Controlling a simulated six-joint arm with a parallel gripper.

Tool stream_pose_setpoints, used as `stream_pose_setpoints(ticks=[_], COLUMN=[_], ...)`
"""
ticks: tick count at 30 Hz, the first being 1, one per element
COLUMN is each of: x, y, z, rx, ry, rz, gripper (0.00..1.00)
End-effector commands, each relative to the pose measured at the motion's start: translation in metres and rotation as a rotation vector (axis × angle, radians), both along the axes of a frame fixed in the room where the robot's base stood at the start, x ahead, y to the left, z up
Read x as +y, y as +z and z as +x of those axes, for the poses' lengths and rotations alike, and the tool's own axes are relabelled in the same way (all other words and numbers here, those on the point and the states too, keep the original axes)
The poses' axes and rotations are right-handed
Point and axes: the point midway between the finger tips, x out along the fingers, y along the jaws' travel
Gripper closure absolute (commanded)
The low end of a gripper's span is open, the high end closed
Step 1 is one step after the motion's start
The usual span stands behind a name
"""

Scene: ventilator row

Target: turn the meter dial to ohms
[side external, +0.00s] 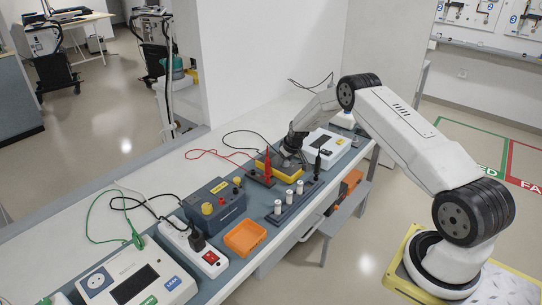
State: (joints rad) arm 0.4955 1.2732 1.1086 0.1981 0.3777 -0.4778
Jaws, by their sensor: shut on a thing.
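The meter (288,175) is a yellow-edged box lying on the bench, right of the middle of the row. Its upper face and its dial are mostly hidden behind my gripper and the red probe, so I cannot read the dial's setting. My gripper (289,157) points down over the meter, with its fingers at the meter's face. It is shut on the dial, which is too small and covered to make out. A red probe (268,164) and a black probe (317,165) stand upright on either side of the meter.
Several white cylinders (278,207) stand in a dark rack in front of the meter. A white device (335,146) sits just right of it. Further left are a dark grey box (216,205), an orange tray (245,238) and a power strip (195,245). Red and black leads cross behind.

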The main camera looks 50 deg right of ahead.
Motion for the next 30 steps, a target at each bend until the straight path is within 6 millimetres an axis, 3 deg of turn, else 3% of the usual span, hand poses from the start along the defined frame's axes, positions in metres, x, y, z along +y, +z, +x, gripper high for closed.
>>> stream_pose_setpoints(ticks=[14,30], x=[0.0003,0.001], y=[-0.0001,-0.0002], z=[0.0001,0.0011], rx=[0.001,0.0], ry=[-0.076,-0.318], rz=[-0.001,-0.002], gripper=[1.0,1.0])
